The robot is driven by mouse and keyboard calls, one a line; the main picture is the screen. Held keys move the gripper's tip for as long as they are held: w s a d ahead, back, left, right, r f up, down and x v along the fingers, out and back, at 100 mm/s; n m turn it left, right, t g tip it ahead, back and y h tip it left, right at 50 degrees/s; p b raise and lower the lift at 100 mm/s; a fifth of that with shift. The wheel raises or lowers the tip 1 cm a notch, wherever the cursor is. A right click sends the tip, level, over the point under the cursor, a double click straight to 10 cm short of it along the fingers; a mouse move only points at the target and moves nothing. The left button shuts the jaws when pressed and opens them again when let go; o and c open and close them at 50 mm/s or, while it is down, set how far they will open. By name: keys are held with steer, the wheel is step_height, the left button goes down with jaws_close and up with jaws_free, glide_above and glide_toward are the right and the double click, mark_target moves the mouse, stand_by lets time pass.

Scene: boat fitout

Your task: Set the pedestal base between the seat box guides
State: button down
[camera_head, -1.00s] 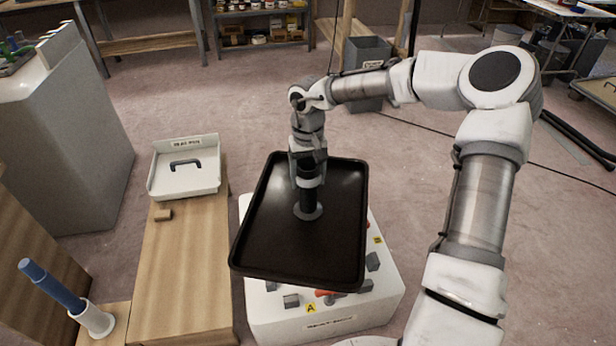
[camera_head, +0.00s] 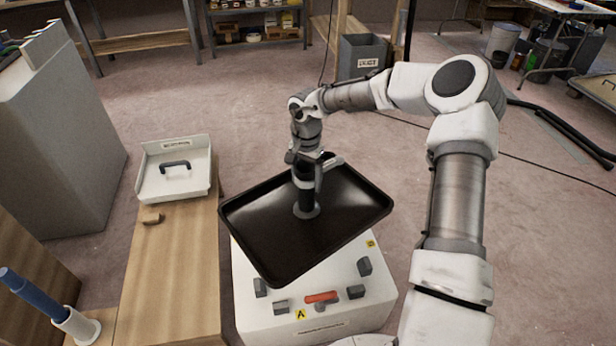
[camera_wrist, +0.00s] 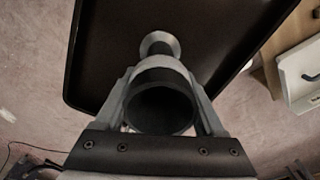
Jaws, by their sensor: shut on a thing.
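The pedestal base is a black, rimmed rectangular plate (camera_head: 262,232) with a dark upright tube (camera_head: 305,200) on a pale round flange. My gripper (camera_head: 306,172) is shut on the tube. The wrist view shows the fingers on either side of the tube (camera_wrist: 160,108), with the plate (camera_wrist: 108,52) beyond. The plate is over the white seat box (camera_head: 355,320), turned askew to it, with one corner toward the front left. Grey guide blocks show at the left (camera_head: 260,287) and right (camera_head: 364,267) of the box top. The plate hides the box's back part; the gap beneath is unclear.
A red bar (camera_head: 321,297) lies near the box's front edge, beside a yellow "A" label (camera_head: 300,314). Left of the box, a wooden bench (camera_head: 165,285) carries a white tray (camera_head: 150,188) and a small wood block (camera_head: 152,218).

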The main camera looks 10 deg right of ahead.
steer(key=w+f+m, duration=0.1)
steer(key=f+m, duration=0.1)
steer(key=m, duration=0.1)
steer(key=w+f+m, duration=0.1)
steer(key=f+m, duration=0.2)
steer(key=m, duration=0.1)
steer(key=w+f+m+b, duration=0.1)
steer(key=w+f+m, duration=0.1)
steer(key=f+m, duration=0.1)
steer(key=shift+w+m, duration=0.1)
steer(key=shift+m, duration=0.2)
steer(key=w+f+m+b, duration=0.1)
steer(key=w+f+m, duration=0.3)
steer(key=f+m, duration=0.5)
steer(key=m, duration=0.3)
steer(key=shift+d+f+m, duration=0.2)
steer(key=shift+f+m, duration=0.1)
steer(key=shift+f, duration=0.1)
steer(key=shift+f+b, duration=0.45)
steer(key=shift+b, duration=0.1)
step_height(320, 180, down, 8)
steer(key=b, duration=0.5)
steer(key=shift+f+b, duration=0.2)
steer(key=shift+b, duration=0.2)
steer(key=shift+f, duration=0.15)
stand_by(0.4)
